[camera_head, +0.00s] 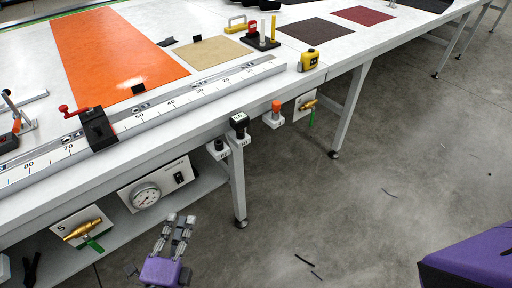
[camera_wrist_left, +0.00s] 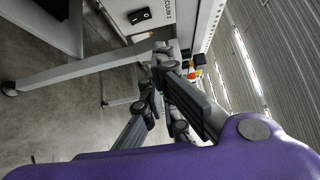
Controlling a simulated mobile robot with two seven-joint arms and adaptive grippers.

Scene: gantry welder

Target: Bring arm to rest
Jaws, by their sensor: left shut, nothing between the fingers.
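My left gripper (camera_head: 180,219), with a purple body and grey fingers, is at the lower middle of the head view. It is in front of the long white table, over the grey floor and below the tabletop edge. Its fingers point up in the picture, and nothing is held between them. In the left wrist view the gripper's dark fingers (camera_wrist_left: 163,62) reach toward the table's underside and front fittings. They are shut and empty. A purple part of mine fills the lower right corner of the head view. My right gripper is not in view.
The white table (camera_head: 225,30) carries an orange sheet (camera_head: 115,55), a ruler rail (camera_head: 190,97) and a yellow tape measure (camera_head: 309,59). A gauge panel (camera_head: 150,190), a brass valve (camera_head: 83,232) and a table leg (camera_head: 238,185) are near the gripper. The floor (camera_head: 400,150) on the right is mostly clear.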

